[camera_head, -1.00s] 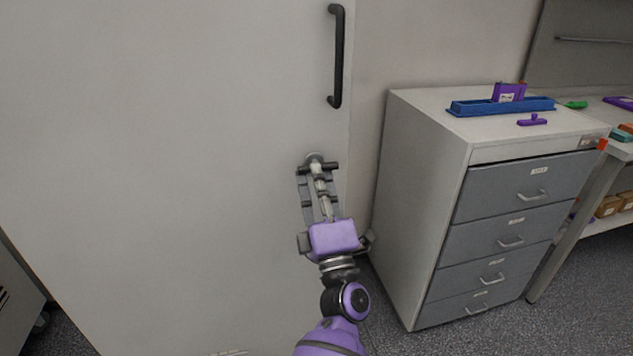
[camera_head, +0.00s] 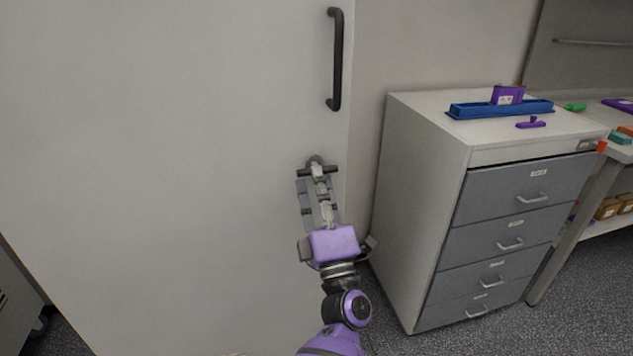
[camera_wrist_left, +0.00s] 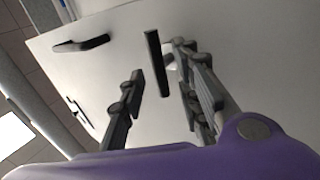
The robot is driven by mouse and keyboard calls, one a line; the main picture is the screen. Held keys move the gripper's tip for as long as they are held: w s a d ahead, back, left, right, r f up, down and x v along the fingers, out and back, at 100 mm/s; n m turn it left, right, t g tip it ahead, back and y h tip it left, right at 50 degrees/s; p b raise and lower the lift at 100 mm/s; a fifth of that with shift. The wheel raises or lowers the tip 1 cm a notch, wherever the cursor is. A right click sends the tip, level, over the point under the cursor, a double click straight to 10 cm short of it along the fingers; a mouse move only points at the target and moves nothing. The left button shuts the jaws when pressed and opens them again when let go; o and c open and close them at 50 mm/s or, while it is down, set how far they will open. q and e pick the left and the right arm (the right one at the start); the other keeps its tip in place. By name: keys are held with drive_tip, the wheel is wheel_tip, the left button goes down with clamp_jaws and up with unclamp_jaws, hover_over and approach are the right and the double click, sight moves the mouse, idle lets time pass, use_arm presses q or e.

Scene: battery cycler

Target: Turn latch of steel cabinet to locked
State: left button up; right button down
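The steel cabinet door (camera_head: 180,150) is a large pale panel filling the left of the head view. Its latch (camera_head: 316,168) is a short dark bar on a round grey base, below the pull handle, and lies roughly level in the head view. In the left wrist view the latch bar (camera_wrist_left: 156,62) stands between my fingers, with visible gaps. My left gripper (camera_head: 318,181) is at the latch from below, open, its fingers on either side; the wrist view shows its spread fingers (camera_wrist_left: 160,67). The fingers partly hide the latch base. My right gripper is not in view.
The black pull handle (camera_head: 337,60) is just above the latch; it also shows in the wrist view (camera_wrist_left: 80,44). A grey drawer unit (camera_head: 420,200) stands close to the right, with a blue tray (camera_head: 475,109) and purple items on top. Floor shows between them.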

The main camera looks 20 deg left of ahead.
use_arm(q)
drive_tip(key=v, duration=1.1)
drive_tip(key=shift+s+d, duration=0.15)
